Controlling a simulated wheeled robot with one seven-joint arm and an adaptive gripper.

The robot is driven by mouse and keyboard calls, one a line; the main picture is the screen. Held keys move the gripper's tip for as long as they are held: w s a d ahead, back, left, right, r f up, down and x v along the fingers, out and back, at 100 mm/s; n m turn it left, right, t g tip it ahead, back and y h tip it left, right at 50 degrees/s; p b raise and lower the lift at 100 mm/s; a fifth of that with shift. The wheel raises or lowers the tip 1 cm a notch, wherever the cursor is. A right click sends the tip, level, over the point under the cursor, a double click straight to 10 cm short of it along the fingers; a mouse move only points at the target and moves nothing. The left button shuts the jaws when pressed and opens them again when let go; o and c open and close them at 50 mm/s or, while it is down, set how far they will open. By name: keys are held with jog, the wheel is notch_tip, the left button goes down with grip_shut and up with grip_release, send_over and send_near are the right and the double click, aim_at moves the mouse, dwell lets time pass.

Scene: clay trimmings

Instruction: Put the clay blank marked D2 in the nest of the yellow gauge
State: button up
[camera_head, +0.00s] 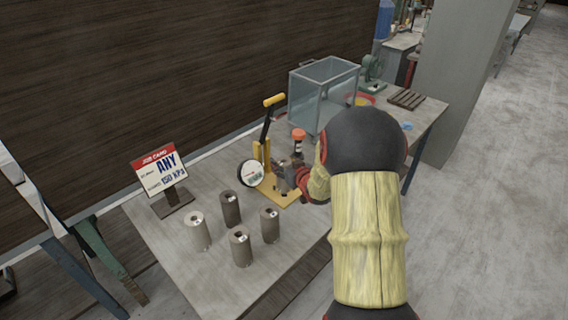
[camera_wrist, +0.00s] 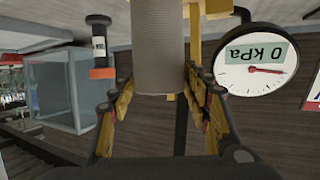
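The yellow gauge (camera_head: 262,156) stands on the table with a lever and a round white dial (camera_head: 250,173). In the wrist view the dial (camera_wrist: 262,60) appears upside down and reads 0 kPa. My gripper (camera_head: 288,178) is at the gauge, beside its post. In the wrist view my gripper (camera_wrist: 160,82) has its fingers against both sides of a grey clay blank (camera_wrist: 160,40). No mark shows on this blank, and its lower end is out of frame, so I cannot tell whether it rests in the nest. Several other blanks (camera_head: 240,248) stand upright in front; their marks are too small to read.
A job card (camera_head: 160,170) reading ANY and 150 kPa stands at the left. A glass tank (camera_head: 312,100) stands behind the gauge, and an orange-capped device (camera_head: 298,134) is close to my gripper. The table's front left is clear around the blanks.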

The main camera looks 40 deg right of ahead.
jog(key=o, duration=0.3)
jog(key=shift+r, duration=0.25)
jog(key=p+v, duration=0.3)
jog(key=v, duration=0.9)
jog(key=s+a+r+n+g, duration=0.1)
jog(key=a+r+g, duration=0.3)
jog(key=a+r, duration=0.7)
jog(key=s+a+r+n+g+y, duration=0.2)
jog(key=s+a+g+y, duration=0.1)
jog(key=s+a, duration=1.5)
jog(key=a+y, duration=0.1)
jog(key=a, duration=0.3)
jog(key=shift+s+a+r+n+g, duration=0.2)
jog(key=shift+s+r+n+g, duration=0.1)
jog(key=shift+s+r+g, duration=0.1)
